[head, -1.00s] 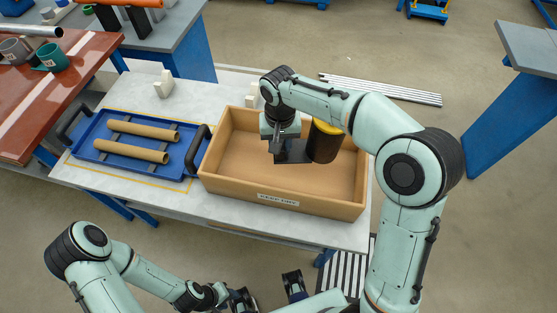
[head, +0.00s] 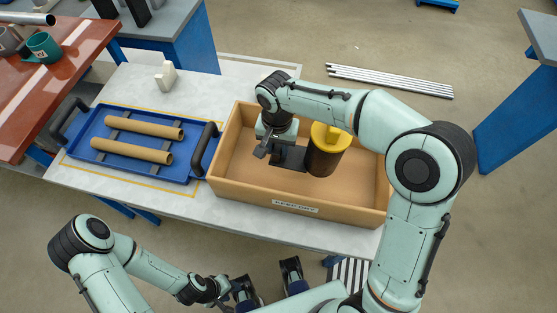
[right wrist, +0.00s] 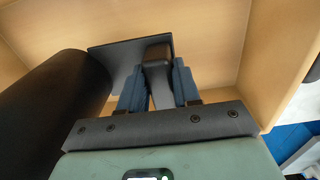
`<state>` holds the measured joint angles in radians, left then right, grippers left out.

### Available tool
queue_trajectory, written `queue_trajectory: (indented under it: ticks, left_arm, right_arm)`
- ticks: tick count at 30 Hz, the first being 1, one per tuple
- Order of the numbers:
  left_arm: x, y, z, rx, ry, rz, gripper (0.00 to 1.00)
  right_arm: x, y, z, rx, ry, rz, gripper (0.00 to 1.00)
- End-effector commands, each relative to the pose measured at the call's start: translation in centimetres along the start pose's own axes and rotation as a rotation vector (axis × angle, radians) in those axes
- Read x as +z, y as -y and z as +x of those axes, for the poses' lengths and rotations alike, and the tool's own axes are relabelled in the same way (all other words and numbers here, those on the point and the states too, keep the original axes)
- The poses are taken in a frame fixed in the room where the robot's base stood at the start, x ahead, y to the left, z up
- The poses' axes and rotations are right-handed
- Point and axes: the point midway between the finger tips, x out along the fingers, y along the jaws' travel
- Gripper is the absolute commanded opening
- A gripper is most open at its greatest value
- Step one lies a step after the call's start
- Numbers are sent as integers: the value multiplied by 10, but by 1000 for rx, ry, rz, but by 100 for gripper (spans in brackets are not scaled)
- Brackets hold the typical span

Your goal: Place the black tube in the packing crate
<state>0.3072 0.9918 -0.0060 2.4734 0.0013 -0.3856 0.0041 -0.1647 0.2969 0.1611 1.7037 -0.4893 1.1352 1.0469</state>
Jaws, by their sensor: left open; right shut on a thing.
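The black tube (head: 322,158) with a yellow top (head: 331,136) stands roughly upright within the outline of the packing crate (head: 240,194), right of centre. I cannot tell whether it touches the crate floor. It also shows in the right wrist view (right wrist: 48,105), at the left edge. My right gripper (right wrist: 160,88) is shut on a dark handle that joins a flat black plate (right wrist: 120,55) beside the tube. In the head view this plate (head: 289,160) is left of the tube. My left gripper (head: 241,291) is open, low in the head view, away from the crate.
A blue tray (head: 100,176) with two brown tubes (head: 135,150) and black handles stands left of the crate on the light table (head: 190,85). A white block (head: 166,77) stands behind the tray. Several metal bars (head: 390,80) lie on the floor.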

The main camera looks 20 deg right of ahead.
Motion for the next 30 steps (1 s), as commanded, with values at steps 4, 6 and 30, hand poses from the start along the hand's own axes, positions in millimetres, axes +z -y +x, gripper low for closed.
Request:
queue_trajectory:
  ticks: [4,6,30]
  left_arm:
    - [0,1,2,0,0,0,43]
    - [0,1,2,0,1,0,43]
    - [0,3,8,-1,2,-1,43]
  right_arm:
    - [0,0,15,1,-1,-1,0]
    - [0,0,20,0,-1,-1,0]
    - [0,1,73,0,-1,-1,57]
